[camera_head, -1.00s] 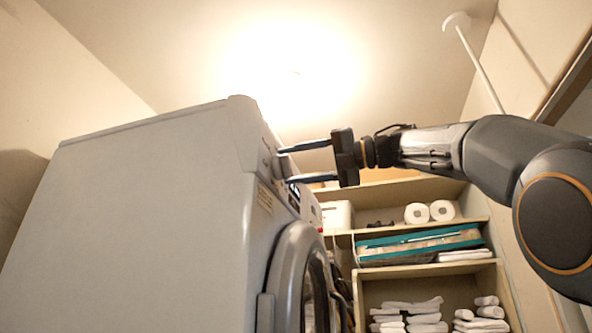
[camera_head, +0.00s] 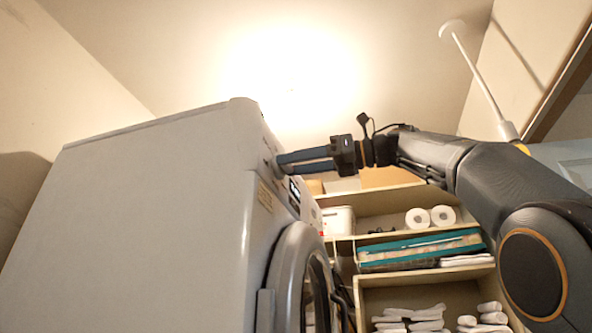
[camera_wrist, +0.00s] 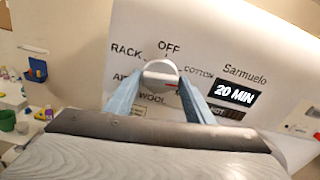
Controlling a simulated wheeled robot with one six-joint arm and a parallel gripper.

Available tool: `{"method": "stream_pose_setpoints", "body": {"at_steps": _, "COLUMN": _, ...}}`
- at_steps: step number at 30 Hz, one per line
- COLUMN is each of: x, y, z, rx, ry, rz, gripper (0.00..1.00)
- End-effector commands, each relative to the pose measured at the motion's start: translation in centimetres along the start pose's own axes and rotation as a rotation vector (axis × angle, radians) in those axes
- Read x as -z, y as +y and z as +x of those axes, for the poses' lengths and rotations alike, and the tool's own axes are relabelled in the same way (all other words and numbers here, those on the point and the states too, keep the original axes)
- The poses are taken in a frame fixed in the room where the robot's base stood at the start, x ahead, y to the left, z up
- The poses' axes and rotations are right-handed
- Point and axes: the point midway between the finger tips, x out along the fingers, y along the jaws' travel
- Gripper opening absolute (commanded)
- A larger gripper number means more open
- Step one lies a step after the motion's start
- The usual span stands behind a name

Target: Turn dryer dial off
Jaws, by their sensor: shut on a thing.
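The white dryer dial (camera_wrist: 160,68) sits on the white control panel between my two blue-grey fingers in the wrist view. My gripper (camera_head: 281,164) reaches the upper front of the dryer (camera_head: 165,205) from the right, and its fingers (camera_wrist: 161,86) are shut on the dial. RACK, COTTON and WOOL labels surround the dial, some partly covered by the fingers. The display (camera_wrist: 235,94) reads 20 MIN. The head view hides the dial's face.
The dryer's round door (camera_head: 293,275) is below my gripper. Behind stand shelves (camera_head: 380,236) with white rolls (camera_head: 430,216), a teal-edged package (camera_head: 420,249) and folded white towels. In the wrist view, a blue bin (camera_wrist: 37,69) hangs at the left.

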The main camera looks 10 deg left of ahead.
Motion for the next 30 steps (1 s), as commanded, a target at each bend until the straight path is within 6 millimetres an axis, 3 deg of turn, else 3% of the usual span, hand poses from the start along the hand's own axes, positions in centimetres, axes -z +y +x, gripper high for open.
{"method": "stream_pose_setpoints", "body": {"at_steps": 30, "x": 0.32, "y": -0.09, "z": 0.03, "rx": -0.005, "ry": 0.005, "rz": -0.933, "gripper": 0.26}}
